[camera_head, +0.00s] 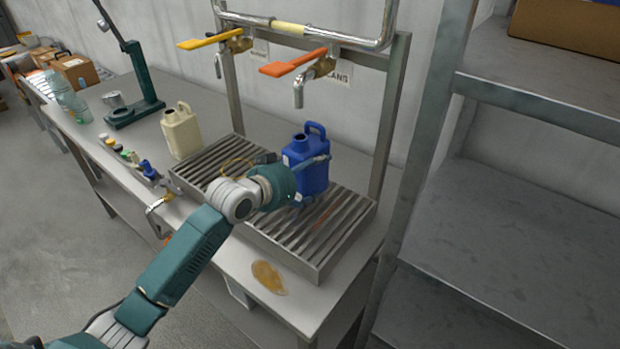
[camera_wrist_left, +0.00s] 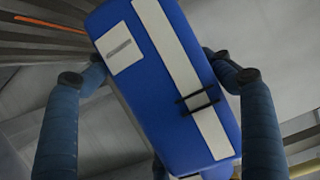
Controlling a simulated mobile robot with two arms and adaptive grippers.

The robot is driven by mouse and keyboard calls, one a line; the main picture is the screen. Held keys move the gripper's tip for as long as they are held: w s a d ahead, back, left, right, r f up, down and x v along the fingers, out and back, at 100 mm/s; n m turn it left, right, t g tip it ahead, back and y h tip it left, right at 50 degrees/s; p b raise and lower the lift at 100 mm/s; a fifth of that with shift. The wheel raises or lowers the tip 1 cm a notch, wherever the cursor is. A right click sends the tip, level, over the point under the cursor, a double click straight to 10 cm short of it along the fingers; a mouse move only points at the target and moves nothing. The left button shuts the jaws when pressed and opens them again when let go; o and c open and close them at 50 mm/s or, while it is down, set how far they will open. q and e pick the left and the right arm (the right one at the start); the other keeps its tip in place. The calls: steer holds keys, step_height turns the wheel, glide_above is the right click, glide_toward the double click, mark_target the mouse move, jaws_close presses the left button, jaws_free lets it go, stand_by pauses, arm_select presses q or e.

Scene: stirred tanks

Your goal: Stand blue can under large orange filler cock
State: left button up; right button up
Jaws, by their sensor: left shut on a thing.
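The blue can (camera_head: 313,172) is upright over the slatted drain grate, below the orange-handled cock. My left gripper (camera_head: 300,178) is shut on the blue can, and the can fills the left wrist view (camera_wrist_left: 165,75) between two dark fingers (camera_wrist_left: 160,85). I cannot tell whether the can touches the slats. The large orange filler cock (camera_head: 298,64) has its lever out to the left and its spout (camera_head: 298,95) pointing down above the can. A second cock with a yellow lever (camera_head: 210,41) is to its left. My right gripper is not in view.
The slatted grate (camera_head: 335,240) sits on a grey bench with a brown spill (camera_head: 268,277) in front. A cream can (camera_head: 182,132) stands at the grate's left end. A green stand (camera_head: 140,90) is further left. Grey shelving (camera_head: 500,200) stands close on the right.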

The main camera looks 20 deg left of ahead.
arm_select(q)
step_height(320, 180, down, 2)
steer(key=shift+s+f, duration=0.1)
steer(key=shift+f, duration=0.2)
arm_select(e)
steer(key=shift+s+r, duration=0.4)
arm_select(q)
steer(key=o, duration=1.3)
steer(key=shift+c, duration=0.2)
